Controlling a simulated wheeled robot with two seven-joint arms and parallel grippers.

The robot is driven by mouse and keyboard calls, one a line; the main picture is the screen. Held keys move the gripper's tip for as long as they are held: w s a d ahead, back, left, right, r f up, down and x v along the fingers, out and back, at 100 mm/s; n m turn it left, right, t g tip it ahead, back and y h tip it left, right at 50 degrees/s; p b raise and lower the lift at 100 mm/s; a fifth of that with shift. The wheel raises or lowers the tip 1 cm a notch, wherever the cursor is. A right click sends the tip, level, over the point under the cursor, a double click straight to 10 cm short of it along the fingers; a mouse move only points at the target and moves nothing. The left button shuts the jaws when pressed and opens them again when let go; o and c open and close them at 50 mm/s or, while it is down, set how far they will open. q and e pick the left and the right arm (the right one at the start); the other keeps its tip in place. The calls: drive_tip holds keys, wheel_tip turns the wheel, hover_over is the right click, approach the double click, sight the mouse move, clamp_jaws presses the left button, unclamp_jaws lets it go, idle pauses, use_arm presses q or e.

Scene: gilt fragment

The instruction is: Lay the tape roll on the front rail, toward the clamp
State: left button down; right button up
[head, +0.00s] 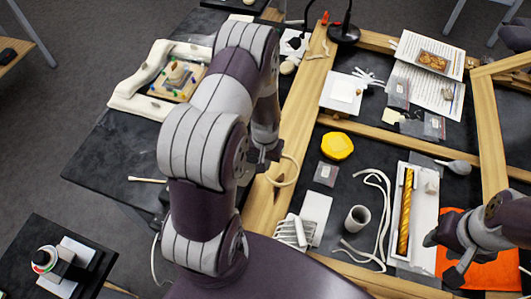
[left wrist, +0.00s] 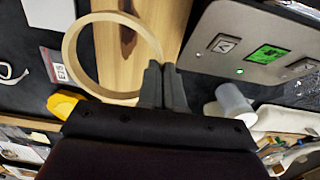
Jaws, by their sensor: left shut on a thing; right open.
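My left gripper (head: 264,156) is shut on the tape roll, a thin pale tan ring (head: 296,170). The ring is over the wooden rail (head: 262,212) on the left of the frame. In the left wrist view my left gripper (left wrist: 163,88) pinches one side of the tape roll (left wrist: 68,60), and its opening shows the rail (left wrist: 150,25) with a dark knot. I cannot tell whether the ring touches the wood. The near rail (head: 350,272) is partly hidden by my body. My right gripper (head: 442,258) is open and empty above an orange cloth (head: 485,262). I cannot clearly identify the clamp.
A black lamp base (head: 344,33) stands at the far end. My left arm hides much of the left table.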

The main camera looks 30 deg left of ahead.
use_arm(q)
drive_tip(key=shift+w+a+f, duration=0.3)
drive_tip(key=shift+a+f, duration=0.1)
drive_tip(key=shift+a, duration=0.3)
drive_tip(key=shift+a+f, duration=0.2)
drive_tip(key=shift+f, duration=0.1)
wheel_tip(320, 180, down, 4)
drive_tip(key=shift+d+r+p, duration=0.1)
drive_tip(key=shift+r+p, duration=0.15)
drive_tip(key=shift+p, duration=0.65)
drive_tip(key=shift+f, duration=0.2)
drive_tip(key=shift+f+b, duration=0.2)
drive_tip(key=shift+b, duration=0.15)
drive_tip(key=c, duration=1.3)
unclamp_jaws()
drive_tip(key=shift+r, duration=0.15)
